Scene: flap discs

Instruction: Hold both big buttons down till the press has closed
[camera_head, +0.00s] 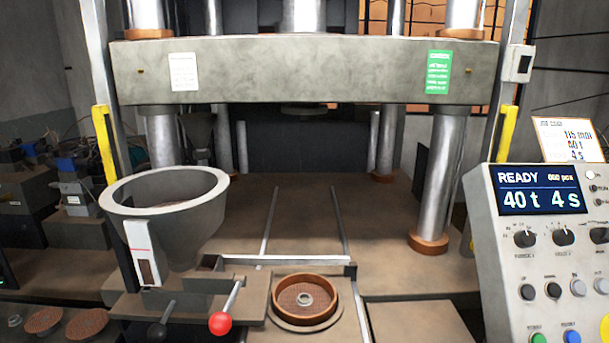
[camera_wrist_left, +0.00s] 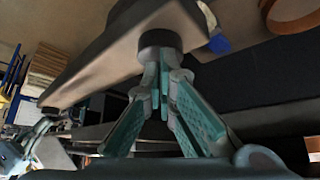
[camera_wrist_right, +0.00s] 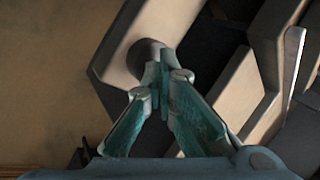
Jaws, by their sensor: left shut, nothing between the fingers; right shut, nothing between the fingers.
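In the left wrist view my left gripper (camera_wrist_left: 163,85) is shut and empty, its fingertips at a dark round button (camera_wrist_left: 158,38) on a grey housing (camera_wrist_left: 105,52). In the right wrist view my right gripper (camera_wrist_right: 160,82) is shut and empty, its tips at a round button (camera_wrist_right: 139,56) on a pale housing (camera_wrist_right: 122,38). The fingers partly hide both buttons; I cannot tell whether they touch or press them. In the head view neither gripper nor these buttons show. The press crossbeam (camera_head: 310,75) is up, with an open gap beneath. The panel screen (camera_head: 537,189) reads READY, 40 t, 4 s.
A grey funnel hopper (camera_head: 195,225) stands front left of the press, near a red-knobbed lever (camera_head: 221,322). A brown ring mould (camera_head: 302,302) sits front centre. The control panel (camera_head: 485,240) is at right. In the left wrist view a blue-ended brush (camera_wrist_left: 217,40) lies near the housing.

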